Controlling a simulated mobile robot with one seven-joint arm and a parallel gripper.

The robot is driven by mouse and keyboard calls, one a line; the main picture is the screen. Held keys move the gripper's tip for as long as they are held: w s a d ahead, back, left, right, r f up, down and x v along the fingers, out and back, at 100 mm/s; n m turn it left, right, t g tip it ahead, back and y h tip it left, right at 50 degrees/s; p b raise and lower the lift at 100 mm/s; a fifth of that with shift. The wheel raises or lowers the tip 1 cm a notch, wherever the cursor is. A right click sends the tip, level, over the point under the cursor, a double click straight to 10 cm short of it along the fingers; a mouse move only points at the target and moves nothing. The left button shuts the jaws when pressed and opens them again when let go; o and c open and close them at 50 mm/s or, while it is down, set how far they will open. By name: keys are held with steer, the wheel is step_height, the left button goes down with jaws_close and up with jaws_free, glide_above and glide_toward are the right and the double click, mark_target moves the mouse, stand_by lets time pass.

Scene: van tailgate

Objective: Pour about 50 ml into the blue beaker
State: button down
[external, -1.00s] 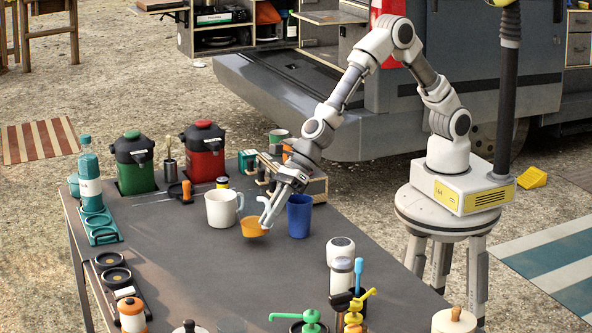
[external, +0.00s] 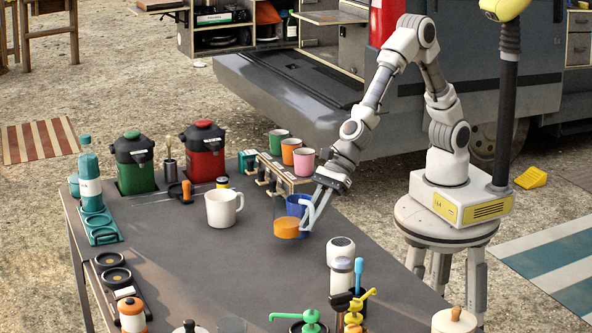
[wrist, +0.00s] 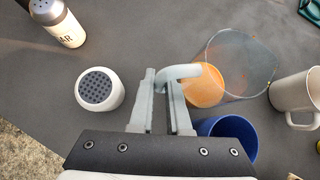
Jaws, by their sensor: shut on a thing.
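My gripper (external: 320,196) is shut on the handle (wrist: 182,72) of a clear jug (external: 279,207). Orange liquid (external: 286,229) fills the jug's lower part; it also shows in the wrist view (wrist: 204,86). The jug looks about upright; I cannot tell whether its base touches the table. The blue beaker (external: 294,201) stands just behind the jug in the external view, partly hidden by it and the gripper. In the wrist view the beaker (wrist: 243,128) is at the lower right, close to the jug and partly covered by my gripper. Its inside bottom is hidden.
A white mug (external: 221,209) stands left of the jug. A rack (external: 287,178) with green, orange and pink cups is behind. A white round-topped shaker (external: 341,249) and pump bottles stand at the front right. The table middle (external: 215,270) is clear.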

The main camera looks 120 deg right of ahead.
steer(key=shift+n+y, duration=0.6)
steer(key=shift+n, duration=0.1)
steer(key=s+b, duration=0.1)
steer(key=s, duration=0.1)
steer(key=s+a+b, duration=0.1)
steer(key=s, duration=0.2)
steer(key=s+a+b, duration=0.1)
steer(key=s, duration=0.2)
steer(key=shift+a+f, duration=0.1)
steer(key=shift+f, duration=0.1)
steer(key=s+f+n+g+b, duration=0.1)
steer(key=s+b, duration=0.2)
steer(key=s, duration=0.5)
steer(key=shift+s+a+f+y, duration=0.2)
steer(key=shift+s+f+y, duration=0.1)
steer(key=shift+s, duration=0.1)
steer(key=w+d+r+m+g+y+p, duration=0.2)
steer(key=r+p, duration=0.3)
steer(key=p, duration=0.8)
steer(key=w+d+r+m+g+y+p, duration=0.3)
steer(key=w+r+g+y+p, duration=0.1)
steer(key=p, duration=1)
steer(key=shift+w+d+r+g+y, duration=0.25)
steer(key=shift+r+g+y, duration=0.25)
steer(key=shift+r, duration=0.75)
steer(key=shift+w+d+r+m+y, duration=0.3)
steer(key=shift+r+m+y, duration=0.15)
steer(key=shift+y, duration=0.15)
